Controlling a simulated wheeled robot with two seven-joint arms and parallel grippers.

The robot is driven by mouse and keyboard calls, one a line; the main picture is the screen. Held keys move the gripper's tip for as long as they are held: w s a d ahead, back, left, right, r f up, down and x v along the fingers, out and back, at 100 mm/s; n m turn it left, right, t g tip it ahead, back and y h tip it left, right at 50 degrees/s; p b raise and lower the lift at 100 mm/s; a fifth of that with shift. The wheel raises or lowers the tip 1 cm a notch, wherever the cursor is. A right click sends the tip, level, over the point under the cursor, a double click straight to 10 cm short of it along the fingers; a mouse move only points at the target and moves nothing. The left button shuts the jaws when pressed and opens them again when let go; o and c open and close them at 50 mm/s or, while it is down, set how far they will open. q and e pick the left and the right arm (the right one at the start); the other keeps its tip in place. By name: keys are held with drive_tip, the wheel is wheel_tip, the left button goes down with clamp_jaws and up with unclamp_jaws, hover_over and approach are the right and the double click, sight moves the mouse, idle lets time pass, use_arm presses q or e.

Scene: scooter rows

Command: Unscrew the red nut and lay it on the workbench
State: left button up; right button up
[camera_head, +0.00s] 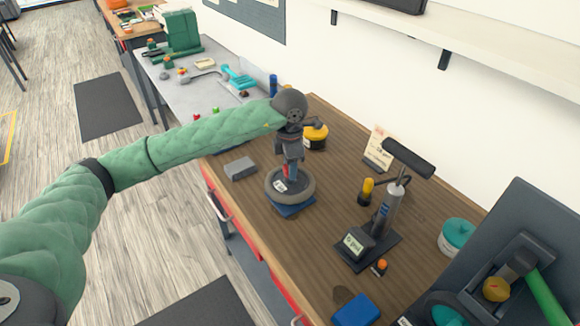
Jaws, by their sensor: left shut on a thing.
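My left gripper (290,163) points straight down from the end of my green-sleeved arm. It is shut on the red nut (287,171), of which only a little red shows between the fingers. A small wheel with a grey tyre (303,190) lies flat right below, on a blue stand (291,210) on the wooden workbench (330,185). The fingers hide the wheel's middle, so I cannot tell whether the nut still touches the axle. My right gripper is out of view.
A grey block (240,168) lies left of the wheel. Behind is a yellow-and-black tub (315,137). To the right stand a yellow-handled screwdriver (366,191), a floor pump (385,215) and a teal-lidded jar (456,236). Bare wood lies in front of and right of the wheel.

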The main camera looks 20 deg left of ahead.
use_arm(q)
drive_tip(key=shift+n, duration=0.9)
drive_tip(key=shift+n+b, duration=0.35)
drive_tip(key=shift+n, duration=0.95)
drive_tip(key=shift+f+n, duration=0.1)
drive_tip(key=shift+n, duration=0.3)
drive_tip(key=n, duration=0.3)
drive_tip(key=shift+n+b, duration=0.35)
drive_tip(key=shift+n, duration=0.05)
drive_tip(key=o, duration=0.9)
drive_tip(key=shift+o, duration=0.7)
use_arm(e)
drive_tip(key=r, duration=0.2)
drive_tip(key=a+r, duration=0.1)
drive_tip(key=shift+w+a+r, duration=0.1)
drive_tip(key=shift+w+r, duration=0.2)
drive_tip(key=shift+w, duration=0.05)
